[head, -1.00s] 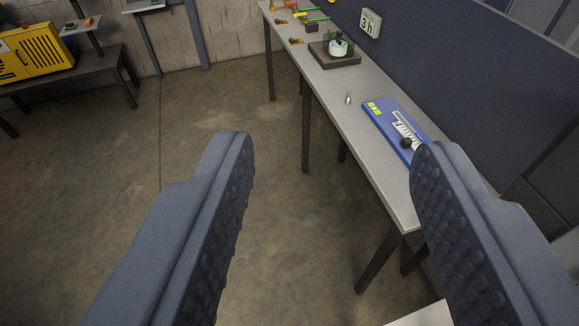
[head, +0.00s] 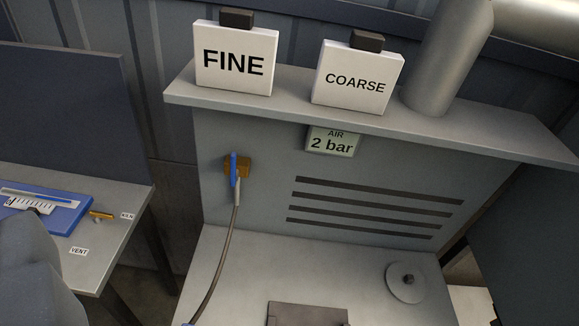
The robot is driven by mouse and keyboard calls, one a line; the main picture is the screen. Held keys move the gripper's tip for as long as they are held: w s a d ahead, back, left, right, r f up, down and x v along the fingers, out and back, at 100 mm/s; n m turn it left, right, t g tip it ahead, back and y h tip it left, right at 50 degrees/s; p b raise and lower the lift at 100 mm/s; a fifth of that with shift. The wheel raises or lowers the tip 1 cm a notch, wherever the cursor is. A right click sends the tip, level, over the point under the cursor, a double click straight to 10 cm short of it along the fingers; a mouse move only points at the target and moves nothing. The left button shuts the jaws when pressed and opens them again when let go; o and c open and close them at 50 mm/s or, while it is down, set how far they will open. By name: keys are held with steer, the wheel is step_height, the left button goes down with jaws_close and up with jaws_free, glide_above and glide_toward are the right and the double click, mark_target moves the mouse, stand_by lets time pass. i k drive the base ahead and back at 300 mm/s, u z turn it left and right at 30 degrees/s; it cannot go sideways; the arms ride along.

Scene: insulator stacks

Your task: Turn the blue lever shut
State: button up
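The blue lever (head: 234,170) sits on a brass-coloured valve (head: 243,167) on the grey upright panel, left of centre. The lever stands about upright, roughly in line with the grey hose (head: 222,245) that hangs from the valve. Only one grey padded part of my gripper (head: 35,275) shows, at the lower left edge in front of the bench. It is well left of and apart from the lever. The other finger is out of view, so the opening does not show.
A shelf (head: 300,108) juts out above the valve, bearing the FINE sign (head: 235,60) and the COARSE sign (head: 357,78). An AIR 2 bar plate (head: 333,141) hangs below it. A bench (head: 110,250) with a blue device (head: 60,213) stands left.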

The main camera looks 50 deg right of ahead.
mark_target(234, 172)
steer(key=z, duration=0.75)
steer(key=k, duration=0.5)
steer(key=u, duration=0.5)
steer(key=i, duration=1)
steer(key=z, duration=0.6)
